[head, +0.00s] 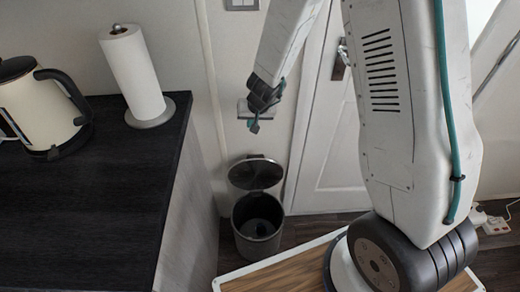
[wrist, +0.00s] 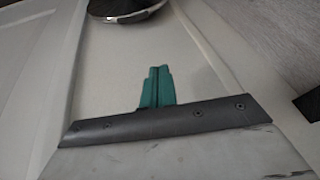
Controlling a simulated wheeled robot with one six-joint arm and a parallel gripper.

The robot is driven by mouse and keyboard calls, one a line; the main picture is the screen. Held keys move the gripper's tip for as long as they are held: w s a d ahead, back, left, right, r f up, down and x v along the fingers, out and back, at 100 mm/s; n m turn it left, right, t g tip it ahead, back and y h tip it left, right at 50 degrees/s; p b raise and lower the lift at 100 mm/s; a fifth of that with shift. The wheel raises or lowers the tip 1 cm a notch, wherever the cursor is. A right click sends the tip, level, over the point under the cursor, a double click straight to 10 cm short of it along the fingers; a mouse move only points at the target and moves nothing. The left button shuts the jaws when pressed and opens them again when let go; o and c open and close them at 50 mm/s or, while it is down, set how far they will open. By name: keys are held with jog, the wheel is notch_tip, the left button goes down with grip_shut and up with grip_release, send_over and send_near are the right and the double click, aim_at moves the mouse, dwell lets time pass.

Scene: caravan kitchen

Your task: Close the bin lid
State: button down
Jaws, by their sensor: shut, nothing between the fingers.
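The bin (head: 257,239) is a dark metallic cylinder on the floor between the counter and the white door. Its round lid (head: 256,173) stands open, tilted up at the back of the rim, so the inside shows. My gripper (head: 254,126) is shut and empty, in the air above the lid and apart from it in the head view. In the wrist view its teal fingers (wrist: 157,87) are together with nothing between them. A dark round shape with a shiny rim is cut off at the top of that view; it seems to be part of the bin or lid.
A dark counter (head: 95,205) fills the left, holding a paper towel roll (head: 132,72) and a cream kettle (head: 40,112). A white door (head: 335,150) stands behind my arm on the right. A white power strip (head: 495,225) lies at far right.

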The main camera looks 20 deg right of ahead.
jog(key=w+d+f, duration=0.1)
jog(key=f, duration=0.5)
jog(key=w+d+f+h, duration=0.1)
jog(key=f, duration=0.5)
jog(key=w+d+f+h, duration=0.1)
jog(key=d+f, duration=0.1)
jog(key=f, duration=0.4)
jog(key=shift+f+m+g, duration=0.1)
jog(key=shift+m+g, duration=0.3)
jog(key=shift+s, duration=0.1)
